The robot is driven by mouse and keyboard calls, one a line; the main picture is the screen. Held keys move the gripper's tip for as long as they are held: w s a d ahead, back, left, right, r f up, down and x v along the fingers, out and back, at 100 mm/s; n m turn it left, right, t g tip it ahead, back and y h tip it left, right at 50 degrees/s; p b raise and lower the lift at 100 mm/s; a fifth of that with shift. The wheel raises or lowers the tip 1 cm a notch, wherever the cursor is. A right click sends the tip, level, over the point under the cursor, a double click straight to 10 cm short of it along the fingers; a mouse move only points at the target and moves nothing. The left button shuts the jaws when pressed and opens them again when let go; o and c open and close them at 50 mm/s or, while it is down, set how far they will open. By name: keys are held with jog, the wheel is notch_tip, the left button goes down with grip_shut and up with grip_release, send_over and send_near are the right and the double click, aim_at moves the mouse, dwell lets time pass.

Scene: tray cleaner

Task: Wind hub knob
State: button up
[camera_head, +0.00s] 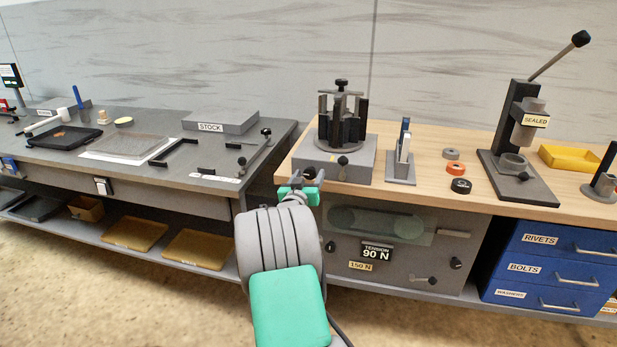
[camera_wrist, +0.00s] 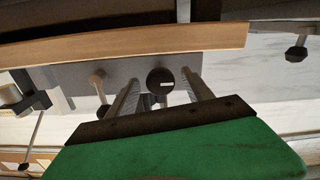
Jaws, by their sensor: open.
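A dark round knob with a short white mark (camera_wrist: 160,80) shows in the wrist view, between the two fingers of my gripper (camera_wrist: 162,87). The fingers are apart, with a visible gap on each side of the knob. In the head view my gripper (camera_head: 309,180) is at the lower left front of the grey fixture base (camera_head: 359,158), and its fingers partly hide what is there. The fixture has upright dark posts and a black top knob (camera_head: 341,85). Another dark knob (camera_head: 343,161) sits on the base front, right of my gripper. Touch cannot be told.
The wooden bench edge (camera_wrist: 150,42) runs close to the fingers in the wrist view. A grey stand (camera_head: 401,172), several small rings and a lever press (camera_head: 517,175) stand to the right. Below is a tension panel (camera_head: 377,251). A gap separates the grey left bench.

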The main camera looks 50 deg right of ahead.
jog(key=shift+c, duration=0.5)
grip_shut()
jog(key=shift+f+b, duration=0.15)
jog(key=shift+b, duration=0.35)
